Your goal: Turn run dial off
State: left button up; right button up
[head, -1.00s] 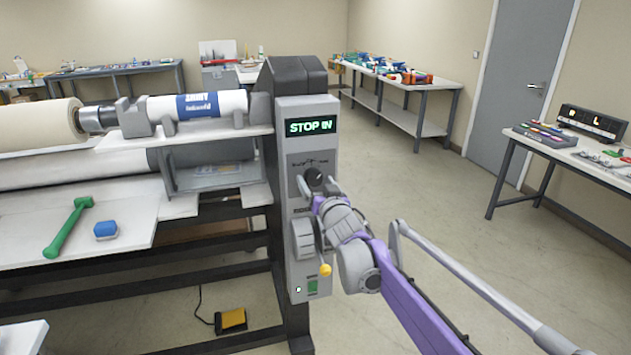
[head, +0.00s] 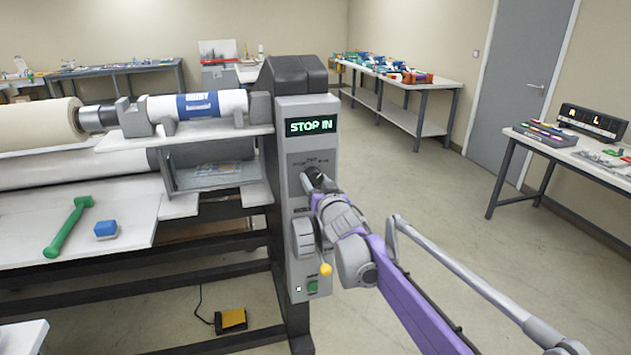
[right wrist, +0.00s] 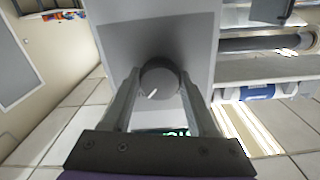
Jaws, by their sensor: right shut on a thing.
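The run dial (head: 312,172) is a round dark knob on the grey control panel (head: 296,215), below a display (head: 311,126) that reads "STOP IN". My right gripper (head: 309,182) reaches it from the front right and partly covers it in the head view. In the right wrist view the dial (right wrist: 158,84) is a grey knob with a short white pointer mark, and the two fingers of my right gripper (right wrist: 160,88) are shut on it, one on each side. The labels around the dial are too small to read. My left gripper is not in view.
Below the dial are a grey round housing (head: 302,239), a yellow-knobbed lever (head: 325,269) and a green switch (head: 312,287). A green tool (head: 68,228) and a blue block (head: 106,229) lie on the white table at left. The floor right of the machine is clear.

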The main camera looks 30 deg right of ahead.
jog(key=shift+n, duration=0.4)
jog(key=n+p, duration=0.1)
jog(key=n, duration=0.2)
jog(key=shift+n+p, duration=0.85)
jog(key=shift+n, duration=1.65)
jog(key=o, duration=1.4)
jog(key=b+v, duration=0.1)
jog(key=v, duration=1)
jog(key=shift+d, duration=0.1)
